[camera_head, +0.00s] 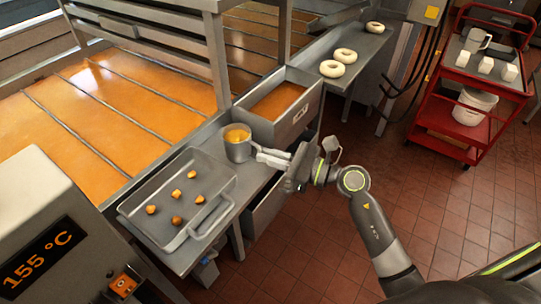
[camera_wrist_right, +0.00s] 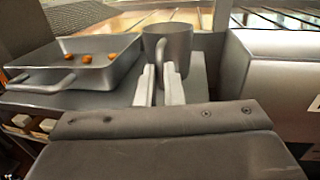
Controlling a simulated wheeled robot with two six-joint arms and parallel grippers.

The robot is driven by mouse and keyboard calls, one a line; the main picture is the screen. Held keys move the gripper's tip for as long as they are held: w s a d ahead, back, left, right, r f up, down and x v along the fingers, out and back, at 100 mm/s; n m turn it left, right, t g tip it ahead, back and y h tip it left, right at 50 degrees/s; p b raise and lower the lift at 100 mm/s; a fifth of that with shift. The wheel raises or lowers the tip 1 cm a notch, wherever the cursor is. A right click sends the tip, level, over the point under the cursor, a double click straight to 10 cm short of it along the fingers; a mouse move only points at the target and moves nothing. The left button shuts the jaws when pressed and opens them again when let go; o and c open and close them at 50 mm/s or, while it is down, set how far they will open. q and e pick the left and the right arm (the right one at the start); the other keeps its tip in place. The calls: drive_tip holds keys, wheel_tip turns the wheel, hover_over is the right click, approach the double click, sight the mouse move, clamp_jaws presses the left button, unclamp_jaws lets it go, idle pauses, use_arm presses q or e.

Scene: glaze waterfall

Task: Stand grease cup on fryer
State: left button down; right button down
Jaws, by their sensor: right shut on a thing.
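The grease cup (camera_head: 238,150), a grey metal cup with orange liquid inside, is upright over the steel ledge between the tray and the steel box. It also shows in the right wrist view (camera_wrist_right: 178,45). My right gripper (camera_head: 262,157) is shut on the cup's handle, its pale fingers on either side of it in the wrist view (camera_wrist_right: 160,85). I cannot tell whether the cup's base touches the ledge. The fryer (camera_head: 150,95) is the wide steel vat of orange oil behind the ledge. My left gripper is out of view.
A grey tray (camera_head: 222,172) with several small brown pieces lies left of the cup. A steel box (camera_head: 300,115) with orange liquid stands close on the right. A control box (camera_head: 45,215) reads 155 °C. Pale rings (camera_head: 332,69) lie farther back; a red cart (camera_head: 450,118) stands right.

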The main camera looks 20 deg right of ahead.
drive_tip(key=shift+f, duration=0.1)
drive_tip(key=c, duration=1.6)
unclamp_jaws()
drive_tip(key=shift+o, duration=0.2)
drive_tip(key=b+v, duration=0.4)
drive_tip(key=v, duration=0.8)
